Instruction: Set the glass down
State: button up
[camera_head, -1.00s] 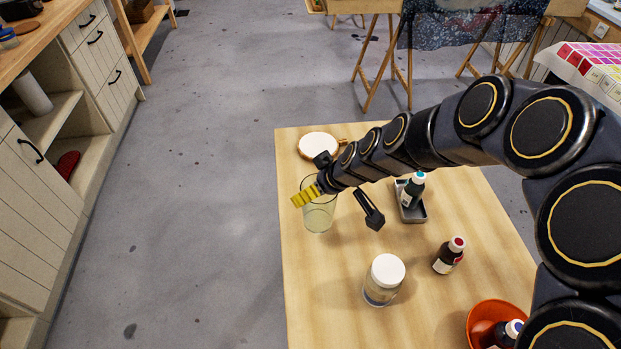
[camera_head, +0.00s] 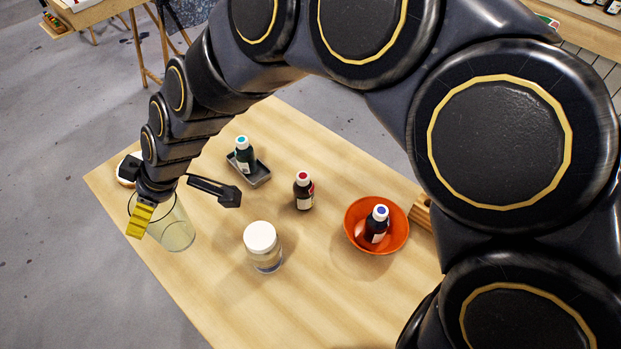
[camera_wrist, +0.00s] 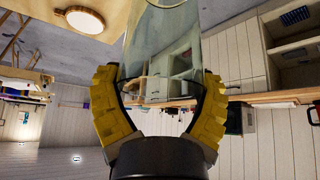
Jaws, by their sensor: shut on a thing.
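The clear glass (camera_head: 178,236) is at the left edge of the wooden table (camera_head: 205,300) in the head view. My gripper (camera_head: 146,212) is shut on it near its rim, with yellow finger pads on the glass wall. In the wrist view the glass (camera_wrist: 165,45) runs up from between the two yellow fingers (camera_wrist: 158,95). I cannot tell whether its base touches the tabletop or hangs slightly above it.
A white-lidded jar (camera_head: 262,248) stands right of the glass. Beyond are a red-capped bottle (camera_head: 304,193), a teal-capped bottle (camera_head: 244,157) on a grey tray (camera_head: 262,176), and an orange bowl (camera_head: 360,215) holding a blue-capped bottle (camera_head: 377,222).

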jog(key=w+d+r+m+t+h, duration=0.1)
jog(key=w+d+m+t, duration=0.3)
jog(key=d, duration=0.6)
jog(key=w+d+r+m+g+h, duration=0.1)
jog(key=w+d+m, duration=0.3)
jog(key=d, duration=0.5)
jog(key=d+m+t+h, duration=0.2)
jog(key=d+m, duration=0.1)
jog(key=d, duration=1.1)
jog(key=w+d+x, duration=0.1)
jog(key=d+x, duration=0.1)
jog(key=x, duration=0.9)
jog(key=w+d+x, duration=0.2)
jog(key=x, duration=0.9)
jog(key=shift+d, duration=0.6)
jog(key=shift+w, duration=0.1)
